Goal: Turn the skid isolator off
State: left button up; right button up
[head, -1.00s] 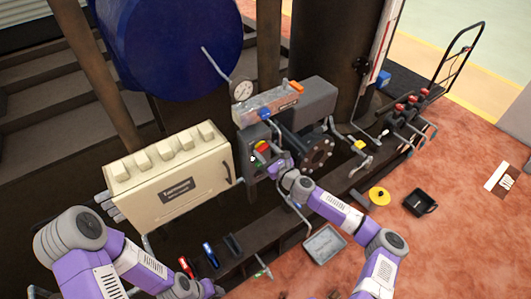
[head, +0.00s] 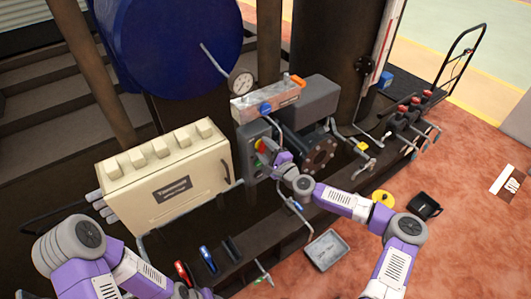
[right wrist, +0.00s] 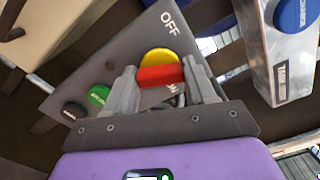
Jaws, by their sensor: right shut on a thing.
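The skid isolator is a red handle (right wrist: 160,76) on a yellow disc (right wrist: 158,56), set in a grey switch box (right wrist: 120,60). The word OFF is printed on the box above the disc, and a second label below is mostly hidden. My right gripper (right wrist: 163,80) is shut on the red handle, one finger at each end. In the head view, my right gripper (head: 268,150) is at the front of the box and hides most of the handle. My left arm crosses the lower left of the head view, and its gripper is out of view.
Green (right wrist: 98,96) and black (right wrist: 74,109) buttons sit beside the handle. A cream enclosure (head: 165,180) stands left of the box. A metal block with a blue knob (head: 265,107) is just above, and a black flange (head: 318,153) is to the right. A grey tray (head: 326,250) lies on the floor.

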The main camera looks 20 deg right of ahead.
jog(key=shift+f+n+b, duration=0.1)
jog(key=shift+n+b, duration=0.9)
jog(key=shift+n, duration=1.3)
jog(key=o, duration=1)
jog(key=shift+o, duration=0.2)
jog(key=p+v, duration=0.1)
jog(key=v, duration=0.6)
jog(key=shift+s+p, duration=0.25)
jog(key=shift+p, duration=0.05)
